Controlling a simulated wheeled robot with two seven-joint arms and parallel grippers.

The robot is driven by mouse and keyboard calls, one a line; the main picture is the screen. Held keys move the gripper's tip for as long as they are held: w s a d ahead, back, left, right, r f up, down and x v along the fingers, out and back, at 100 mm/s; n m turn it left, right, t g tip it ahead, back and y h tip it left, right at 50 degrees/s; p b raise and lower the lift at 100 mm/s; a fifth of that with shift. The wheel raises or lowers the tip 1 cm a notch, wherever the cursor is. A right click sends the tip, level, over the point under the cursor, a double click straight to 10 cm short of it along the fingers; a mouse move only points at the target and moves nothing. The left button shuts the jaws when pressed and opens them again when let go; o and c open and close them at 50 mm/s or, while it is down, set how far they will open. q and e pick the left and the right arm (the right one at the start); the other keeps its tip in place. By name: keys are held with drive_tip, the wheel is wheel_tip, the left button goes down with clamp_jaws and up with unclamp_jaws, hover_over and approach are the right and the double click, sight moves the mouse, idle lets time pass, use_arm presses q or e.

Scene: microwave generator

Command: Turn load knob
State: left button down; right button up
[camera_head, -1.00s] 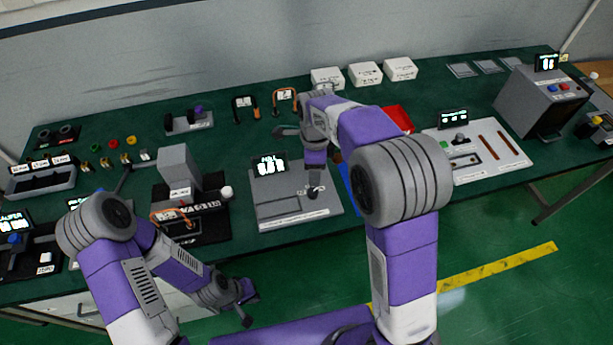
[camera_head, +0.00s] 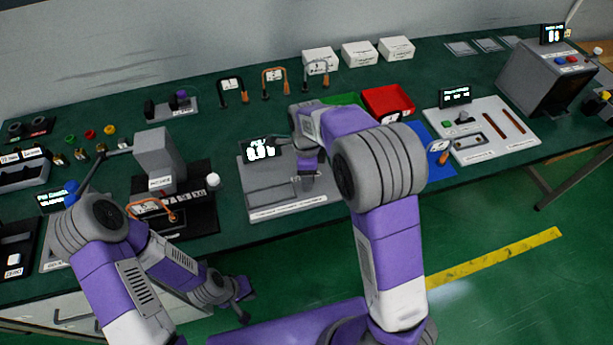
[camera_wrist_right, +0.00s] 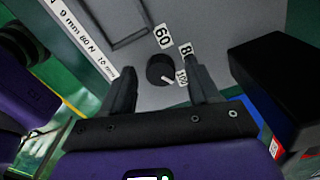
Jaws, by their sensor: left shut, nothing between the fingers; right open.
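The load knob (camera_wrist_right: 160,68) is a black round knob with a white pointer, on a grey panel in the right wrist view. Labels 60, 80 and 100 surround it; the pointer is by the 100 label. My right gripper (camera_wrist_right: 162,78) is open, one finger on each side of the knob; I cannot tell whether they touch it. In the head view my right gripper (camera_head: 307,172) is over the right part of the grey unit (camera_head: 265,190) with a lit display (camera_head: 261,149), and hides the knob. My left gripper (camera_head: 243,298) is shut and empty, low in front of the bench.
A grey block device (camera_head: 160,155) with a white ball-ended lever stands left of the unit. A red bin (camera_head: 387,100) and a blue mat (camera_head: 432,150) lie to the right. White boxes (camera_head: 358,54) stand at the back. A black block (camera_wrist_right: 275,75) is beside the right finger.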

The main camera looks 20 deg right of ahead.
drive_tip(key=shift+f, duration=0.55)
drive_tip(key=shift+c, duration=0.2)
drive_tip(key=c, duration=1)
drive_tip(key=shift+r, duration=0.1)
